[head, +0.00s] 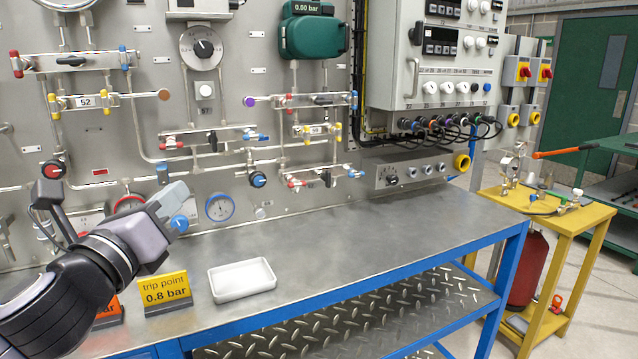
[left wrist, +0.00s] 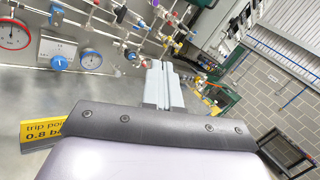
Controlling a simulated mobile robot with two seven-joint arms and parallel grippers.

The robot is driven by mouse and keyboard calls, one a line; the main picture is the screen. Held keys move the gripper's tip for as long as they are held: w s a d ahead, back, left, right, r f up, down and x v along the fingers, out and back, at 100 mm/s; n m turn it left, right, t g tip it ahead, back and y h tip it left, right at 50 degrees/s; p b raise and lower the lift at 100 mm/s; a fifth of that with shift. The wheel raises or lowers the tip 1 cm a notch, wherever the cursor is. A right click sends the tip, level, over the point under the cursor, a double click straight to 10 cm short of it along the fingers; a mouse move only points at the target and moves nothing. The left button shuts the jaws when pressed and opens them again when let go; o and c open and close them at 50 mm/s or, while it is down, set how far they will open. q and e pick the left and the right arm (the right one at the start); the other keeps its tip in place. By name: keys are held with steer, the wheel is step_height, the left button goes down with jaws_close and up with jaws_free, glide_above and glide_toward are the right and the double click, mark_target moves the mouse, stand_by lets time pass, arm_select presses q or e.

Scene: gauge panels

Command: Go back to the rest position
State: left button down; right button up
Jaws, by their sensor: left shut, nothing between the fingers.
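My left gripper (head: 182,196) is shut and empty. In the head view it is raised above the left part of the steel bench, in front of the gauge panel (head: 245,85). A blue knob (head: 179,223) shows just below its fingertips; I cannot tell whether they touch. In the left wrist view the closed fingers (left wrist: 160,82) point toward the panel, with the blue knob (left wrist: 59,63) to their left, apart from them in the picture. My right gripper is in neither view.
The steel bench (head: 400,225) has a yellow "trip point 0.8 bar" sign (head: 166,289) and an empty white tray (head: 242,279). An orange sign (head: 108,310) is partly hidden by my arm. The bench's right part is clear. A yellow cart (head: 560,222) stands at right.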

arm_select(q)
steer(key=s+d+f+n+g, duration=0.25)
steer(key=f+n, duration=0.55)
steer(key=f, duration=0.6)
steer(key=s+d+f+n+g, duration=0.1)
steer(key=s+f+n+g, duration=0.15)
steer(key=f+n, duration=0.9)
steer(key=s+a+f+n+g+y, duration=0.1)
steer(key=s+a+f+n+g, duration=0.1)
steer(key=s+f+n, duration=0.4)
steer(key=s+a+f+n+g+y, duration=0.1)
steer(key=s+a+f+n+g, duration=0.1)
steer(key=s+f+n, duration=0.4)
steer(key=s+f, duration=0.5)
steer(key=f, duration=0.5)
steer(key=shift+s+f, duration=0.2)
steer(key=shift+f, duration=0.1)
